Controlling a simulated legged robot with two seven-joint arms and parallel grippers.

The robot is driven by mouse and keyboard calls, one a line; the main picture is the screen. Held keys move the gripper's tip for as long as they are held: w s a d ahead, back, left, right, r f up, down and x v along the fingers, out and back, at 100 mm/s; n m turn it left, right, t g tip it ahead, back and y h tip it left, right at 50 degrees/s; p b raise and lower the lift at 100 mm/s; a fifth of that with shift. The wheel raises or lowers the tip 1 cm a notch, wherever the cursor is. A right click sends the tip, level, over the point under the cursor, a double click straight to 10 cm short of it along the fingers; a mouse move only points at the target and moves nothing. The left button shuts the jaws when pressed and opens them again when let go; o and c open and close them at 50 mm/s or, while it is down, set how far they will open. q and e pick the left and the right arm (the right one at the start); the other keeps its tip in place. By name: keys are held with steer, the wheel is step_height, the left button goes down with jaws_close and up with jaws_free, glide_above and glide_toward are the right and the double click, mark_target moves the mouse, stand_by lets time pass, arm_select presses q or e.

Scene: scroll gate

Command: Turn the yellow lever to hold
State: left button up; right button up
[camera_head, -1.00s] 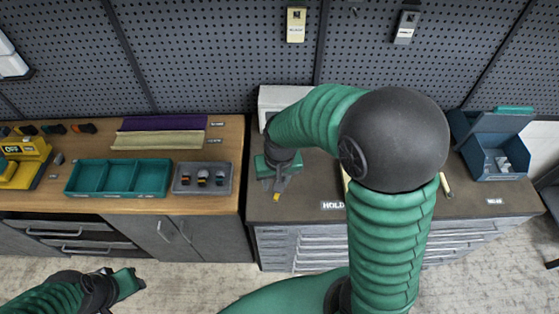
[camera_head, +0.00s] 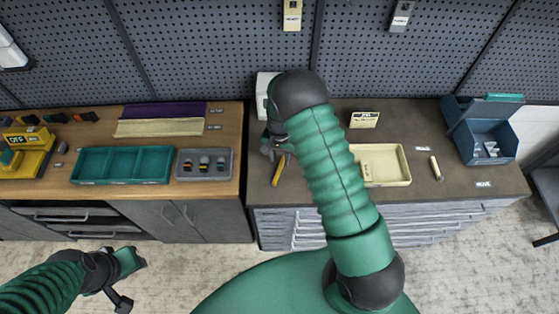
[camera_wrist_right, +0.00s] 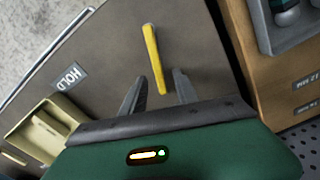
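The yellow lever (camera_head: 278,170) is a slim bar on the dark bench top, beside the bench's left edge. In the right wrist view the lever (camera_wrist_right: 152,52) runs from upper middle down toward my gripper. My right gripper (camera_wrist_right: 157,86) is open, with one finger on each side of the lever's near end; I cannot tell whether either touches it. In the head view my right gripper (camera_head: 274,153) is partly hidden by my arm. The HOLD label (camera_wrist_right: 68,75) lies left of the lever in the wrist view. My left gripper (camera_head: 128,262) is low at the left, over the floor; its fingers are unclear.
A cream tray (camera_head: 408,165) and a small sign (camera_head: 364,120) are right of my right arm. A blue bin (camera_head: 483,133) stands farther right. A teal tray (camera_head: 122,165), a grey tray (camera_head: 228,165) and a yellow OFF device (camera_head: 22,158) are on the wooden bench.

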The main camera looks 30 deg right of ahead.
mark_target(280, 165)
steer(key=f, duration=0.4)
steer(key=shift+d+p, duration=0.25)
steer(key=shift+p, duration=0.1)
steer(key=shift+d+f, duration=0.1)
steer(key=shift+f, duration=0.05)
steer(key=shift+a, duration=0.25)
jaws_close()
steer(key=shift+w+d, duration=0.1)
steer(key=shift+d, duration=0.05)
stand_by(0.5)
